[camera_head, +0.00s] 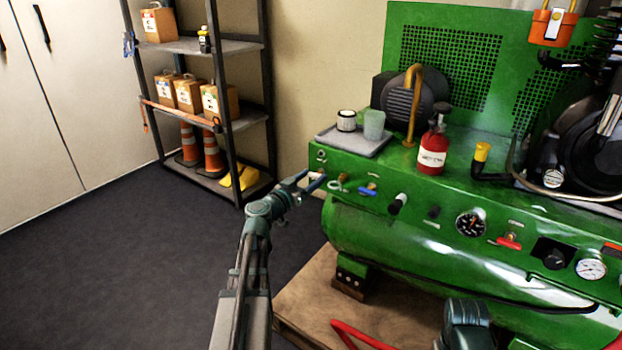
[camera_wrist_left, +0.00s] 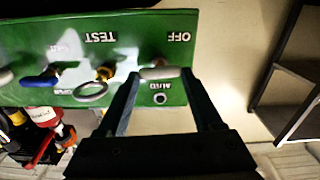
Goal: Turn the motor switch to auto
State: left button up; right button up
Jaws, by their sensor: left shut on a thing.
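The motor switch (camera_wrist_left: 160,73) is a pale grey knob on the green control panel (camera_wrist_left: 118,22). In the left wrist view, where the panel appears upside down, it lies sideways between the OFF label (camera_wrist_left: 179,37) and the AUTO label (camera_wrist_left: 158,86). My left gripper (camera_wrist_left: 158,76) is shut on the knob, one finger on each side. In the head view my left gripper (camera_head: 314,182) is at the left end of the panel front and hides most of the switch. My right gripper is not in view; only part of my right arm shows at the bottom.
A tray (camera_head: 350,143) with two cups and a red bottle (camera_head: 433,150) stand on top of the machine. A shelf rack (camera_head: 247,120) stands behind left. The floor at left is clear.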

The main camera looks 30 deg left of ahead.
pick_arm(q)
jog(key=n, duration=0.4)
jog(key=shift+a, duration=0.1)
jog(key=n, duration=0.4)
jog(key=shift+a+f+n, duration=0.1)
jog(key=shift+n, duration=0.3)
jog(key=n, duration=0.4)
jog(key=shift+f, duration=0.1)
jog(key=shift+n, duration=2.1)
jog(key=o, duration=1.4)
jog(key=shift+c, duration=0.2)
jog(key=s+a, duration=0.1)
jog(key=s, duration=1.2)
jog(key=shift+s, duration=0.4)
jog(key=shift+a+f, duration=0.1)
